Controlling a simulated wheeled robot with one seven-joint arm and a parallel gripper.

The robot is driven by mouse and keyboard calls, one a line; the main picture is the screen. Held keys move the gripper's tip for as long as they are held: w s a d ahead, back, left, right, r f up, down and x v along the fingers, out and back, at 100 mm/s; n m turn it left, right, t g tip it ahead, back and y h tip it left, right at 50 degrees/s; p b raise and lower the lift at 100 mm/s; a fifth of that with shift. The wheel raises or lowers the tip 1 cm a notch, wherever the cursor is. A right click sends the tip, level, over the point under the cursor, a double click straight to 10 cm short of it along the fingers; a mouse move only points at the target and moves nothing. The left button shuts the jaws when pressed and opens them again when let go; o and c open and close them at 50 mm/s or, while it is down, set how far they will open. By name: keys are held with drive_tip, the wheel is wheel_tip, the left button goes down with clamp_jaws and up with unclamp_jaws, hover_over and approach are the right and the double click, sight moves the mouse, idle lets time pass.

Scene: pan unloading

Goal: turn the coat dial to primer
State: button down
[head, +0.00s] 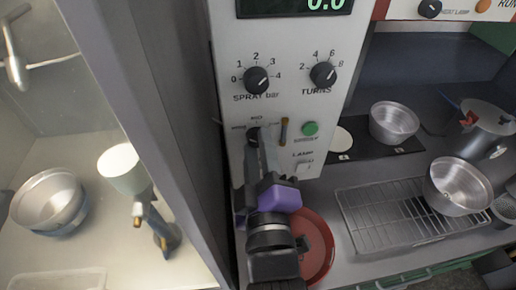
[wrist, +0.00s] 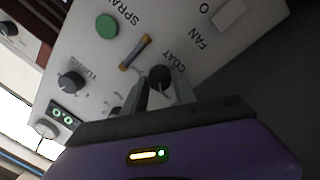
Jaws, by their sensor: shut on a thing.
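The coat dial (head: 252,133) is a small black knob low on the grey control panel, largely hidden by my gripper in the head view. In the wrist view the dial (wrist: 158,74) sits between my two fingertips, beside the printed word COAT. My gripper (head: 261,138), with a purple body, is shut on the dial, its fingers reaching up to the panel; it also shows in the wrist view (wrist: 160,82). The marks around the dial are partly covered and too small to read fully. I cannot tell which mark its pointer faces.
The spray bar dial (head: 256,80) and turns dial (head: 323,74) are above. A green button (head: 310,129), a small brass-coloured lever (head: 284,131) and a lamp switch (head: 304,168) are close on the right. A red round dish (head: 318,250) lies below, near my arm. A wire rack (head: 365,220) is at right.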

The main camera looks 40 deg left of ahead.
drive_tip(key=shift+n, duration=0.7)
drive_tip(key=c, duration=1)
unclamp_jaws()
drive_tip(key=shift+s, duration=0.1)
drive_tip(key=b+v, duration=0.2)
drive_tip(key=v, duration=0.5)
drive_tip(key=shift+s+d, duration=0.25)
drive_tip(key=shift+d, duration=0.05)
